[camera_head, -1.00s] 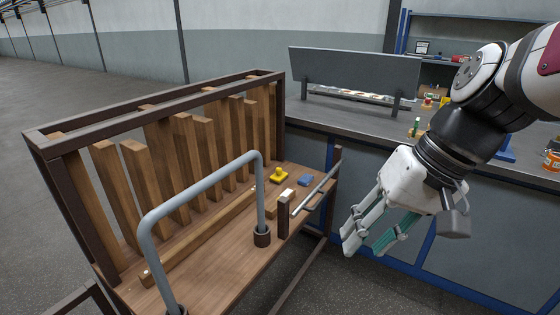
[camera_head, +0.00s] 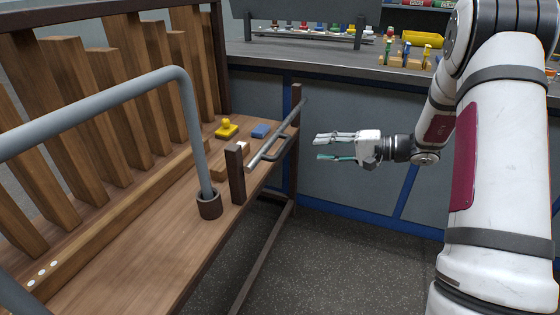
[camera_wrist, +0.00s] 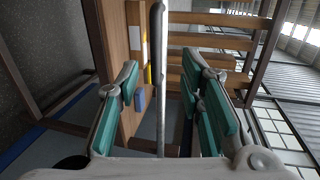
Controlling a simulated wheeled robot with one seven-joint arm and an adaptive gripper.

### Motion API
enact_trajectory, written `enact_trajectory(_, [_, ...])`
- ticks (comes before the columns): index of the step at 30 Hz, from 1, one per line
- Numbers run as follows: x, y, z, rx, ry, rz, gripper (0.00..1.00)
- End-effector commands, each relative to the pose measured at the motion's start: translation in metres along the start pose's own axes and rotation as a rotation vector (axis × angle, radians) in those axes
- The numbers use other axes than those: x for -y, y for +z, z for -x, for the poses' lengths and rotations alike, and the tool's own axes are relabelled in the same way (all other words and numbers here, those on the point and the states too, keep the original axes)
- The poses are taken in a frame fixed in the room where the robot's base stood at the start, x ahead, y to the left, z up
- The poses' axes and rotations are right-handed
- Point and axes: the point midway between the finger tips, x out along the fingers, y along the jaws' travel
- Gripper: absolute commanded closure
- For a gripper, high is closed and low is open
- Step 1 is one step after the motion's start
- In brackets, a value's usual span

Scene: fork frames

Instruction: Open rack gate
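The rack gate is a grey bar (camera_head: 277,134) with a small looped handle (camera_head: 285,146) on its outer side. It spans between a short brown post (camera_head: 237,175) and a taller post (camera_head: 297,110) at the open end of the wooden rack (camera_head: 140,235). The gate stands closed across that end. My gripper (camera_head: 318,148) is open and empty, level, with its fingertips pointing left at the gate and a short gap apart from the handle. In the wrist view, the grey bar (camera_wrist: 158,85) runs between the two spread teal-padded fingers (camera_wrist: 161,75), beyond them.
A yellow piece (camera_head: 227,128) and a blue block (camera_head: 260,131) lie on the rack shelf behind the gate. A bent grey tube (camera_head: 190,120) rises from the shelf at left. A workbench (camera_head: 340,61) runs behind. The floor right of the rack is clear.

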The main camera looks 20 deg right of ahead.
Motion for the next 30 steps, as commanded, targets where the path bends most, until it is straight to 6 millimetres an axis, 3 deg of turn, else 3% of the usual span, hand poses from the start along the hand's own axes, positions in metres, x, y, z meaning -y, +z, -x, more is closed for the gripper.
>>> enact_trajectory(2, [-0.010,-0.006,0.000,-0.017,-0.013,-0.002,0.65])
enact_trajectory(8, [-0.011,-0.009,-0.018,-0.020,-0.019,0.001,0.65])
enact_trajectory(21, [-0.010,-0.010,-0.102,-0.019,-0.017,0.000,0.65])
enact_trajectory(30, [-0.009,-0.011,-0.134,-0.021,-0.017,-0.002,0.65])
